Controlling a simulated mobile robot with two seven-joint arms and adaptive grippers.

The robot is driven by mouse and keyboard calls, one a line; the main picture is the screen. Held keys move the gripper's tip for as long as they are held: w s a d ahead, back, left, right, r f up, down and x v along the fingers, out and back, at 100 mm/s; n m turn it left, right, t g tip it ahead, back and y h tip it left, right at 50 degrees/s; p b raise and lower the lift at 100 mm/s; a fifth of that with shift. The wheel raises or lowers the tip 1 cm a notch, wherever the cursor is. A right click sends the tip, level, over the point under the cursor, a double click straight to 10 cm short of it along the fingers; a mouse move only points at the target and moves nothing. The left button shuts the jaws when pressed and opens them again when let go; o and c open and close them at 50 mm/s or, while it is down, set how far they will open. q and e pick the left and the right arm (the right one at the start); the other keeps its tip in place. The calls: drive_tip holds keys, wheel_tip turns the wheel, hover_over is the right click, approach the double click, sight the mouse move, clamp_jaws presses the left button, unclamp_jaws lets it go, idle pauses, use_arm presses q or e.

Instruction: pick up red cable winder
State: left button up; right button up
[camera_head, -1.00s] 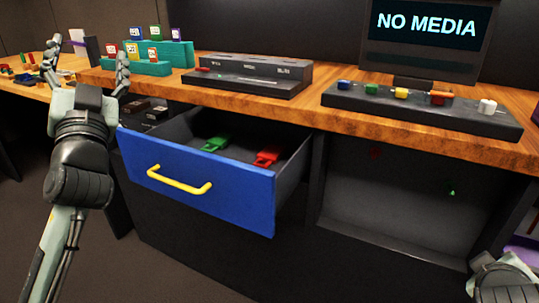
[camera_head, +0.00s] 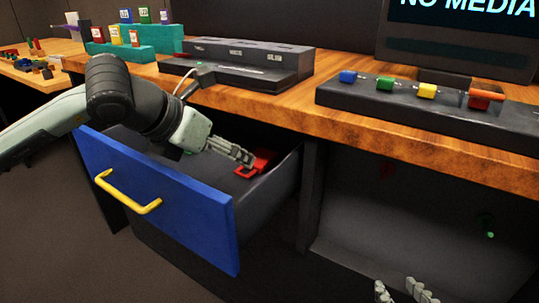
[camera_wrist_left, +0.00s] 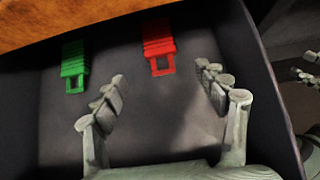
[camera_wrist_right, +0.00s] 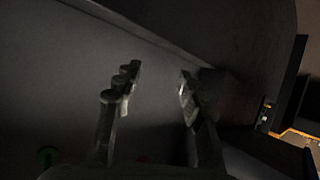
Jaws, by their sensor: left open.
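The red cable winder (camera_head: 262,161) lies on the floor of the open blue-fronted drawer (camera_head: 160,200). It also shows whole in the left wrist view (camera_wrist_left: 158,47). My left gripper (camera_head: 245,157) reaches over the drawer front, its fingers close to the winder. In the left wrist view its open fingers (camera_wrist_left: 162,82) are spread, with the winder just beyond the gap between them and nothing held. My right gripper (camera_head: 404,291) is at the bottom edge of the head view, right of the drawer. In the right wrist view its fingers (camera_wrist_right: 158,78) are apart and empty.
A green cable winder (camera_wrist_left: 74,66) lies left of the red one; my left arm mostly hides it in the head view. The wooden desktop (camera_head: 300,110) overhangs the drawer's back. A yellow handle (camera_head: 127,193) sticks out in front. An open compartment (camera_head: 420,215) is on the right.

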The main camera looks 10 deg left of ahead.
sight(256, 164)
use_arm(q)
drive_tip(key=shift+w+f, duration=0.25)
drive_tip(key=shift+f, duration=0.1)
drive_tip(key=x, duration=0.7)
drive_tip(key=shift+s+d, duration=0.1)
drive_tip(key=shift+c, duration=0.3)
drive_tip(key=shift+r, duration=0.1)
drive_tip(key=c, duration=1.2)
